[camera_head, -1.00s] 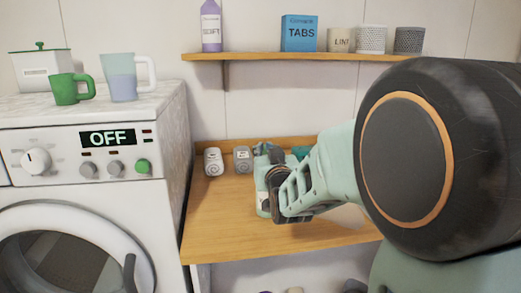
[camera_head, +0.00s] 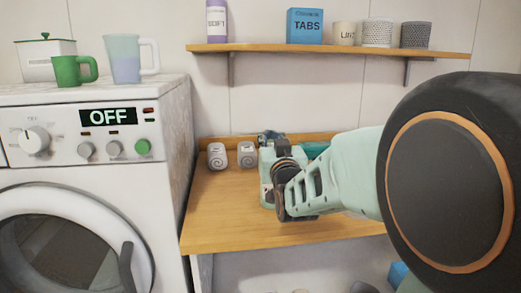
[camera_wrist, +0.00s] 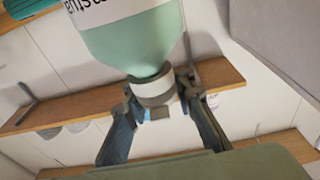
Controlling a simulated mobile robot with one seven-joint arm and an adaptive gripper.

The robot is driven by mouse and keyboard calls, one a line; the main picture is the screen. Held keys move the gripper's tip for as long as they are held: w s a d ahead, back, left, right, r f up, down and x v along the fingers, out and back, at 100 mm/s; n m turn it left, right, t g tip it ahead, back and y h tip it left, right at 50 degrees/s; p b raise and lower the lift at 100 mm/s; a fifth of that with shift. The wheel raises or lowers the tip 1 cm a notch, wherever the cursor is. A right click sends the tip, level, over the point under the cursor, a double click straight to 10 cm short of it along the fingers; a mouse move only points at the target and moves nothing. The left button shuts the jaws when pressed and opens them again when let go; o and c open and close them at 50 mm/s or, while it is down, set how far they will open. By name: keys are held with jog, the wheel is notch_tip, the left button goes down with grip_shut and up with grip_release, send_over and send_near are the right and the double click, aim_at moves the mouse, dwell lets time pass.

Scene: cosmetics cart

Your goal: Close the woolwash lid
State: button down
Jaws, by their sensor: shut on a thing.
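A pale green bottle (camera_head: 266,168) with a white label stands on the wooden counter. I cannot read a full name on it. In the wrist view, the bottle (camera_wrist: 135,48) appears upside down, with a pale grey and white cap (camera_wrist: 154,88) at its neck. My gripper (camera_wrist: 160,92) has a finger on each side of this cap and is shut on it. In the head view, my gripper (camera_head: 274,138) is at the top of the bottle and partly hides it. The cap looks in line with the neck; its exact seating is hidden.
Two small grey-white rolled items (camera_head: 232,155) lie left of the bottle. A teal object (camera_head: 314,150) is partly hidden behind my arm. A washing machine (camera_head: 95,165) stands at left, and a loaded shelf (camera_head: 330,50) hangs above. The counter's front left (camera_head: 222,215) is clear.

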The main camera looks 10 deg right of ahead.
jog(key=shift+s+f+t+b, duration=0.2)
jog(key=shift+t+b, duration=0.7)
jog(key=shift+b, duration=2.65)
jog(key=shift+s+r+t+b, duration=0.15)
jog(key=shift+r+t+b, duration=0.2)
jog(key=shift+b, duration=0.3)
jog(key=c, duration=1.6)
grip_release()
notch_tip(320, 180, up, 10)
jog(key=shift+r, duration=0.1)
